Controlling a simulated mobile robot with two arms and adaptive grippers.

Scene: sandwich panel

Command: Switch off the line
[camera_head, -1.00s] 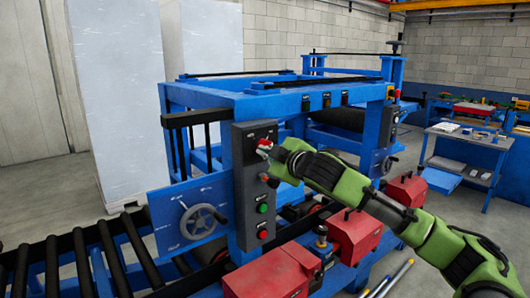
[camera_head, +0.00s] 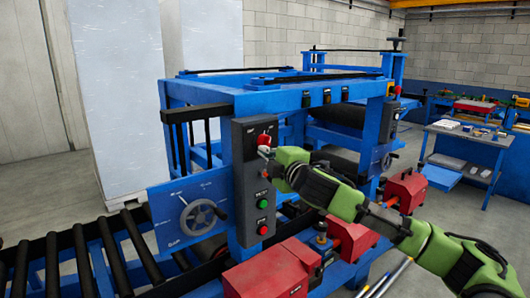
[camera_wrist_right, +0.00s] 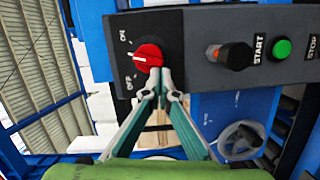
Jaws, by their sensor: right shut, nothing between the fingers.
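A dark control panel (camera_head: 241,185) stands on the blue machine's front post. Its red rotary switch (camera_head: 264,140) is near the top; in the right wrist view the red knob (camera_wrist_right: 148,57) sits by ON and OFF marks. My right gripper (camera_head: 266,152) is shut and empty, its tips just below the red knob. In the right wrist view the fingertips (camera_wrist_right: 163,92) meet at the knob's lower edge; I cannot tell if they touch it. Lower on the panel are a green START button (camera_head: 263,205) and another button (camera_head: 262,230). My left gripper is out of view.
A handwheel (camera_head: 203,217) is left of the panel. A roller conveyor (camera_head: 100,255) runs at the lower left. Red motor housings (camera_head: 270,278) sit below the panel, near my right arm. A blue workbench (camera_head: 465,145) stands at the back right.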

